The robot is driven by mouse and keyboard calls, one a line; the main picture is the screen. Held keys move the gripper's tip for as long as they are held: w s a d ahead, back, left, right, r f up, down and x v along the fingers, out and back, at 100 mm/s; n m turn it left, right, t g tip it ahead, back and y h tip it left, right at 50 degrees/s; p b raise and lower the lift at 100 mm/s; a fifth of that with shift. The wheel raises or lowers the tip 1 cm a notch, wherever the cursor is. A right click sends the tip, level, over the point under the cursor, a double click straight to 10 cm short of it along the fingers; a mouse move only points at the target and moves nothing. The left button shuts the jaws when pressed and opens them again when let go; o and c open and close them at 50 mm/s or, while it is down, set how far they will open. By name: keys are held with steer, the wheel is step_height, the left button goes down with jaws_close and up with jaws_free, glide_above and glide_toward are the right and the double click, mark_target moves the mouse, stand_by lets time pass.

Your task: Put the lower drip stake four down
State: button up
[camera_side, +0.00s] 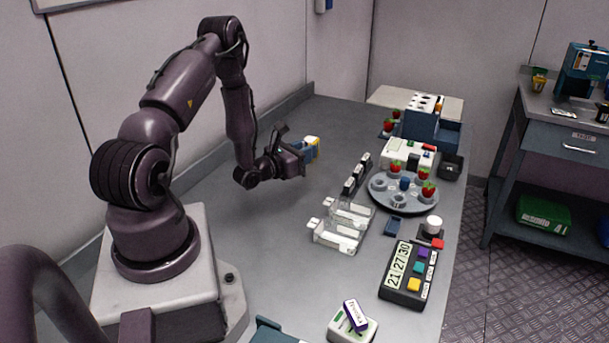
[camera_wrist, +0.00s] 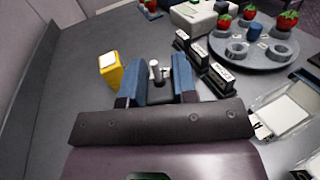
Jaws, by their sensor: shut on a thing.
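My gripper (camera_side: 308,150) is in the air over the back left part of the table. In the wrist view its blue fingers (camera_wrist: 160,68) are closed around a small grey upright piece with a pale top (camera_wrist: 154,72), which looks like a drip stake. Its lower part is hidden between the fingers, and I cannot read a number on it. In the side view the fingers hide it. A yellow block with a white top (camera_wrist: 110,70) is just left of the fingers; it also shows behind them in the side view (camera_side: 313,141).
Black label blocks (camera_side: 358,171) stand in a row right of my gripper. The table's left middle is bare.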

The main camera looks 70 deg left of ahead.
steer(key=shift+f, duration=2.35)
steer(key=shift+f, duration=0.1)
steer(key=o, duration=0.9)
